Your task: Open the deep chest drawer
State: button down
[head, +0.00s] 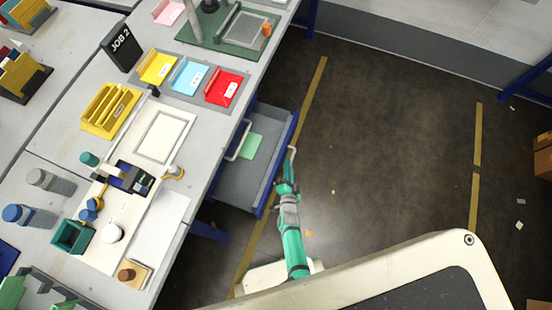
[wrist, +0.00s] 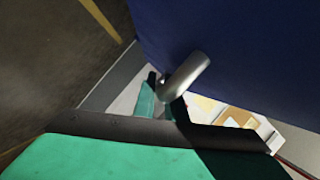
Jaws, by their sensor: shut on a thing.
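The deep drawer (head: 235,178) stands pulled out from under the worktop, showing its grey inside and blue front (head: 281,163). A green flat item (head: 251,147) lies in it. My gripper (head: 287,184) is at the outer side of the front, shut on the pale bar handle (head: 293,154). In the wrist view the blue front (wrist: 235,50) fills the upper right, and the silver handle (wrist: 188,76) passes between my fingers (wrist: 162,106). The far ends of the fingers are partly hidden by the handle.
The worktop (head: 175,212) above carries yellow, blue and red trays (head: 223,88), a plotter bed (head: 160,136) and bottles. A second pale handle (head: 240,140) shows beneath its edge. The dark floor (head: 385,140) right of the drawer is clear.

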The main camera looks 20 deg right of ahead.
jog(key=s+d, duration=0.4)
jog(key=d, duration=0.1)
jog(key=shift+d, duration=0.25)
jog(key=shift+s, duration=0.1)
jog(key=c, duration=2.1)
grip_release()
jog(key=shift+s, duration=0.1)
jog(key=v, duration=1)
jog(key=shift+s+a+r, duration=0.1)
jog(key=shift+s, duration=0.2)
